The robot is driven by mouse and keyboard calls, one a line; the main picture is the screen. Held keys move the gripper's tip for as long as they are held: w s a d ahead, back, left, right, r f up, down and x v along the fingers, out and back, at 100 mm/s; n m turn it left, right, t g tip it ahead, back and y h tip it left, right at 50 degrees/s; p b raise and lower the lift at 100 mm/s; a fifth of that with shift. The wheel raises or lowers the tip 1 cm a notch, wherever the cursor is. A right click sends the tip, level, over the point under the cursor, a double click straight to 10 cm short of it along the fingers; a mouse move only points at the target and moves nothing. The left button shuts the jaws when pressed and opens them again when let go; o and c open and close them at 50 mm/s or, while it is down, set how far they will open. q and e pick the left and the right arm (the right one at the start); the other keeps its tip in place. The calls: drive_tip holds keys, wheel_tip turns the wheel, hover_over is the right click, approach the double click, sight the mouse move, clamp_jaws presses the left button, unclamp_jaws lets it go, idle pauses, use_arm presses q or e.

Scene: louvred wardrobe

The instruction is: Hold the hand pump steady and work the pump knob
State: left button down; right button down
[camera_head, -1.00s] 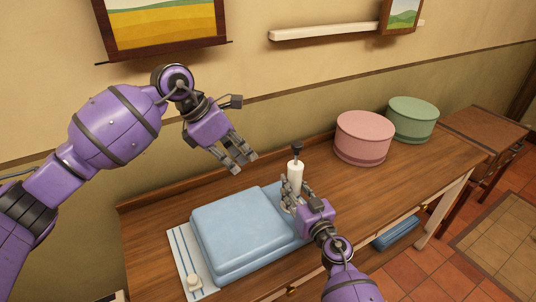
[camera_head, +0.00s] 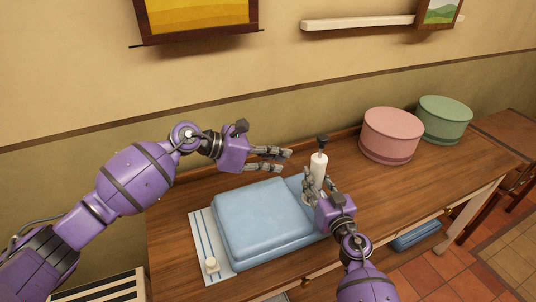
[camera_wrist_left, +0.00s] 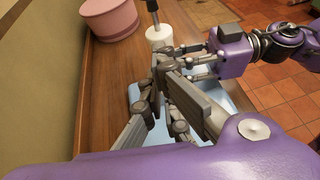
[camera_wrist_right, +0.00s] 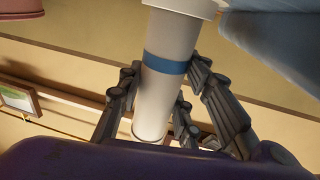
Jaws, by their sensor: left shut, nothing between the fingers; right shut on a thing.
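The hand pump (camera_head: 318,170) is a white upright cylinder on the wooden table, with a dark pump knob (camera_head: 323,138) on a thin rod above it. My right gripper (camera_head: 311,190) is shut around the pump's body. The right wrist view shows its fingers on both sides of the white body (camera_wrist_right: 166,62), which has a blue band. My left gripper (camera_head: 284,160) is shut and empty, to the left of the knob and apart from it, fingers pointing right. In the left wrist view the fingers (camera_wrist_left: 163,65) stand in front of the pump (camera_wrist_left: 158,36); the knob's top is cut off there.
A pink round box (camera_head: 390,135) and a green one (camera_head: 444,120) stand at the right. The tabletop between pump and boxes is clear.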

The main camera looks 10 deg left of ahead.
sight(322, 142)
use_arm(q)
drive_tip(key=w+d, duration=0.1)
drive_tip(key=d, duration=0.1)
drive_tip(key=w+d, duration=0.2)
drive_tip(key=d, duration=0.1)
drive_tip(key=shift+d+r, duration=0.2)
drive_tip(key=shift+d, duration=0.1)
drive_tip(key=shift+w+d+r, duration=0.1)
drive_tip(key=shift+d+r, duration=0.15)
drive_tip(key=shift+r, duration=0.1)
